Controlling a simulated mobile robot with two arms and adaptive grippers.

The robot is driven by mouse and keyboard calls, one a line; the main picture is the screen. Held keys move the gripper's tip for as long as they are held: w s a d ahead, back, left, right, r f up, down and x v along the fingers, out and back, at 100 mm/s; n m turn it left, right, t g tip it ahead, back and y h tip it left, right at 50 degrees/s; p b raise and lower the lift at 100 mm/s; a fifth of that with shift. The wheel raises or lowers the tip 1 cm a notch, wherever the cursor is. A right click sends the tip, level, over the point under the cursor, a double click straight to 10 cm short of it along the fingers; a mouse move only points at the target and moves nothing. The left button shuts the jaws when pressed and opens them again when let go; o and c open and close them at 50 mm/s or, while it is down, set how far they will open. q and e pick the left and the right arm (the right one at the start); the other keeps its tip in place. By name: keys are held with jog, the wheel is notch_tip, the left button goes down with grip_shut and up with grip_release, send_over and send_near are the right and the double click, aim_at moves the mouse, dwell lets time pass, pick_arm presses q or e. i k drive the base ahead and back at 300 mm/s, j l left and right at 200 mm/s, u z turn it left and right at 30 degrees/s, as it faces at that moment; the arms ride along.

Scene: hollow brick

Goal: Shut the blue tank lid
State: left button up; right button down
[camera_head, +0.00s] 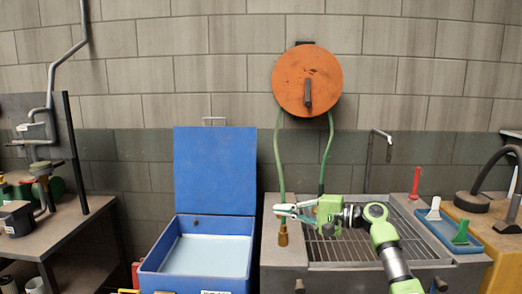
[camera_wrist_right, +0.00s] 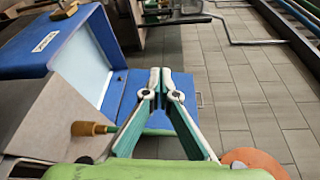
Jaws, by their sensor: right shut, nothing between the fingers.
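The blue tank (camera_head: 196,287) stands on the floor in the middle of the head view, with pale liquid or a pale bottom (camera_head: 207,256) inside. Its blue lid (camera_head: 214,170) is open and stands upright at the back, with a metal handle (camera_head: 214,119) on its top edge. My right gripper (camera_head: 278,210) is shut and empty, to the right of the lid, over the edge of the sink bench. In the right wrist view my gripper fingers (camera_wrist_right: 162,78) meet in front of the lid (camera_wrist_right: 131,92); the tank (camera_wrist_right: 45,38) is at the upper left. My left gripper is out of view.
A brass hose nozzle (camera_head: 283,236) hangs just below my right gripper. The green hose runs from an orange reel (camera_head: 307,80) on the wall. A grated sink (camera_head: 340,250) stands right of the tank, a workbench (camera_head: 62,232) left of it.

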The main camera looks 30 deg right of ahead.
aim_at(215, 167)
jog(key=i+l, duration=1.55)
